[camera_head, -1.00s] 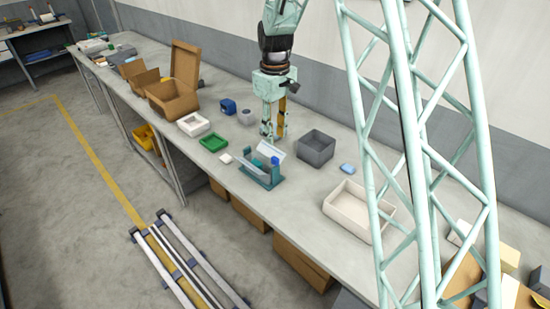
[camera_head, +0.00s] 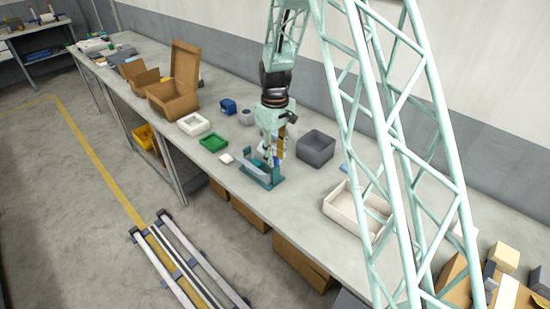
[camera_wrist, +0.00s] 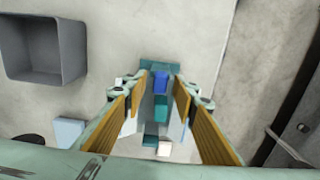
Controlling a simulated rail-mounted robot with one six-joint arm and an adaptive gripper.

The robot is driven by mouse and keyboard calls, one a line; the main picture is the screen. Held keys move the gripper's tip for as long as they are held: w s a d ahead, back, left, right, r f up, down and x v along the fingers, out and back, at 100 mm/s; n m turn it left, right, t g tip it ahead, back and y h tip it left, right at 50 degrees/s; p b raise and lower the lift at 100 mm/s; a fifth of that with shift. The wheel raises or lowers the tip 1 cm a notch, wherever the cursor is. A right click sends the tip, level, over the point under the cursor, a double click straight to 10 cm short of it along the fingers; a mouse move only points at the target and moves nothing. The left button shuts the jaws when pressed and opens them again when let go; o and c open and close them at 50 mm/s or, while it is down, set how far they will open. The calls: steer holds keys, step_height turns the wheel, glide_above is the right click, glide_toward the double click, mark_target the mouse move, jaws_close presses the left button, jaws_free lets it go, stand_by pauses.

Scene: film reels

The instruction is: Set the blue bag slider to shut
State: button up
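The teal stand (camera_head: 262,178) holds the pale bag panels upright on the bench in the head view. The blue slider (camera_wrist: 160,82) shows in the wrist view near the stand's upper end block (camera_wrist: 160,66), with a gap between the panels below it. It also shows in the head view (camera_head: 277,162), partly hidden by my fingers. My gripper (camera_wrist: 158,100) is open, with one orange-padded finger on each side of the stand and slider. I cannot tell whether the pads touch the panels. In the head view, my gripper (camera_head: 270,157) is low over the stand.
A grey bin (camera_head: 317,148) stands just right of my gripper. A white tray (camera_head: 340,212) stands to the right. The bench's front edge is close to the stand.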

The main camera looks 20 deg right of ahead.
steer(key=shift+f, duration=0.3)
steer(key=shift+c, duration=0.4)
jaws_close()
